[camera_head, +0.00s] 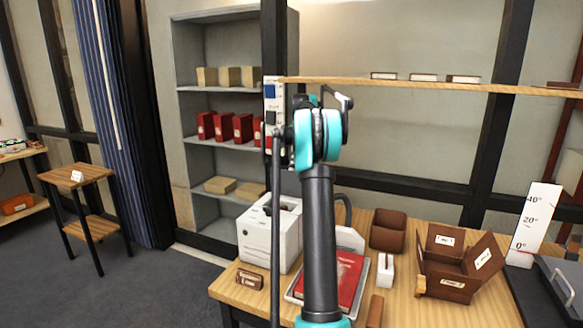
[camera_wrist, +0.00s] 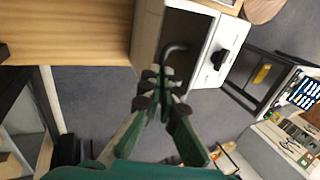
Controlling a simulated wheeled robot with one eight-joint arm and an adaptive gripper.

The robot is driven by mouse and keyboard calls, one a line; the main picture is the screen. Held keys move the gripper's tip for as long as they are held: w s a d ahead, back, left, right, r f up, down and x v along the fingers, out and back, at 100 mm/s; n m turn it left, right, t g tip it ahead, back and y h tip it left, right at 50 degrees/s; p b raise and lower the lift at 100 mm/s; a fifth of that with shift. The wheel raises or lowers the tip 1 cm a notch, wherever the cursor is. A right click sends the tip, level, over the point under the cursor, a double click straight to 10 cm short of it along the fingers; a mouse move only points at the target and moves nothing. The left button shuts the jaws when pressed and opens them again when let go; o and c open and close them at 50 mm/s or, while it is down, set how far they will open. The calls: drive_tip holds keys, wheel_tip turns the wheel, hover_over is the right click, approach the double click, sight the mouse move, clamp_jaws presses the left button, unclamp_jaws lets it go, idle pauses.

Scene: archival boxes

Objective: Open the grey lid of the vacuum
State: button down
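A white box-shaped machine (camera_head: 268,238), which looks like the vacuum, stands on the wooden table left of my arm. A dark opening or panel shows on its upper part in the head view. In the wrist view, a white body with a black handle (camera_wrist: 219,58) adjoins a dark grey surface (camera_wrist: 183,25), perhaps the lid; I cannot tell for sure. A dark curved hook or hose (camera_wrist: 174,47) lies just beyond my fingertips. My gripper (camera_wrist: 160,88) has a narrow gap between its green fingers and holds nothing visible. My arm hides the gripper in the head view.
A tray with a red book (camera_head: 343,280), a brown bin (camera_head: 388,230) and an open brown box (camera_head: 455,268) stand right of the machine. A wooden shelf board (camera_head: 430,85) runs behind my arm. A small side table (camera_head: 76,176) stands left, with open floor between.

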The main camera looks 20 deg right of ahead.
drive_tip(key=shift+w+d+f+g, duration=0.15)
drive_tip(key=shift+d+f+g, duration=0.2)
drive_tip(key=shift+f, duration=0.5)
drive_tip(key=c, duration=1.9)
unclamp_jaws()
drive_tip(key=shift+w+f, duration=0.15)
drive_tip(key=shift+f, duration=0.05)
drive_tip(key=shift+c, duration=0.2)
drive_tip(key=o, duration=0.3)
drive_tip(key=shift+r, duration=0.1)
drive_tip(key=shift+a+r, duration=0.1)
